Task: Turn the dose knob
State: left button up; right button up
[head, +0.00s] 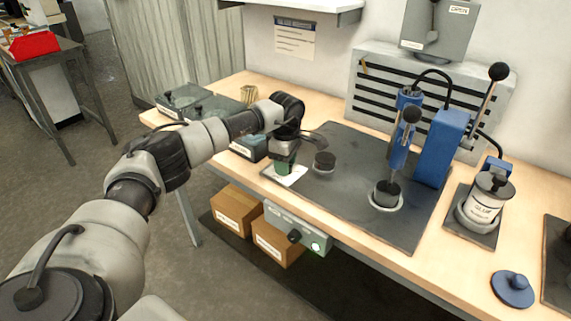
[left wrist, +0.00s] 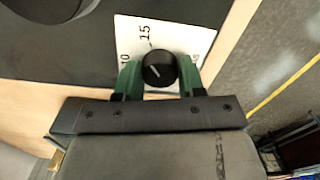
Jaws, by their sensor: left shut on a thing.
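The dose knob (left wrist: 158,69) is round and black with a short white pointer line. It sits on a white dial card (left wrist: 135,38) with printed numbers, "15" and "10" among them. My left gripper (left wrist: 159,78) has green fingers, one on each side of the knob, and is shut on it. In the head view my left gripper (head: 284,167) points down over the white card (head: 294,177) at the front left of the dark mat. There the gripper hides the knob. My right gripper is not in view.
A black round part (head: 324,161) stands on the dark mat (head: 340,215) close to the right of my left gripper. A blue press (head: 441,145) with levers stands farther right. A glue pot (head: 486,204) and a blue disc (head: 513,287) are at the right.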

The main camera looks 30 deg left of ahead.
pick_arm(q)
jog(key=shift+m, duration=0.6)
jog(key=o, duration=0.9)
notch_tip(320, 180, up, 11)
jog(key=shift+f+b, duration=0.1)
jog(key=shift+b, duration=0.2)
dwell(0.4)
